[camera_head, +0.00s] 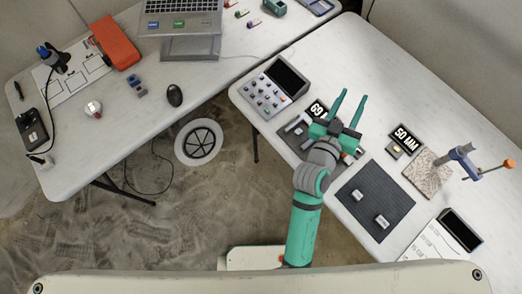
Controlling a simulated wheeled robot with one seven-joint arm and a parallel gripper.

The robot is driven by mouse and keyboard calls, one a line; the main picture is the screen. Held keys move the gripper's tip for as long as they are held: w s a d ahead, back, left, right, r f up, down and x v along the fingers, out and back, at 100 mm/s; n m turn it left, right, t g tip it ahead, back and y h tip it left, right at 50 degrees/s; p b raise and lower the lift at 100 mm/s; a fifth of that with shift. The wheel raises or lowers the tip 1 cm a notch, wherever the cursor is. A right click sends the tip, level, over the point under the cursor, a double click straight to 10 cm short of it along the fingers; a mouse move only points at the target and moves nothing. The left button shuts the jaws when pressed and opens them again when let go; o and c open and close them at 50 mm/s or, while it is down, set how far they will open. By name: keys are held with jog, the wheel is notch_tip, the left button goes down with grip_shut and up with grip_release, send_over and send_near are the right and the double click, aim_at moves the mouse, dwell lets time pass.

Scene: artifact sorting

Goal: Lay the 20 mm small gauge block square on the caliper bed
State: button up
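My gripper (352,95) is open, its two teal fingers spread with nothing visible between them, over the right-hand table. Two small light metal blocks lie on a dark mat (371,181): an upper one (361,195) and a lower one (381,222). They look like gauge blocks, but I cannot read their sizes. My gripper is above and to the left of them in the picture, apart from both. A grey measuring device on another dark mat (291,132) may be the caliper bed; my gripper and arm hide much of it.
A black "50 MM" display (405,138) stands beside a small device (396,151). A granite stand (427,175) carries a blue tool with an orange handle. A button panel (264,96) is at the upper left. White paper (431,243) and a dark device (459,231) lie lower right.

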jog(key=s+a+f+n+y, duration=0.3)
jog(key=s+a+f+y, duration=0.15)
jog(key=s+a, duration=0.3)
jog(key=s+a+f+n+y, duration=0.2)
jog(key=s+a+f+y, duration=0.1)
jog(key=s+a+f, duration=0.4)
jog(key=s+a+r+m+y, duration=0.1)
jog(key=s+a+y, duration=0.1)
jog(key=s+a, duration=0.9)
jog(key=shift+s+a+r, duration=0.25)
jog(key=shift+s+a, duration=0.15)
jog(key=shift+s, duration=0.6)
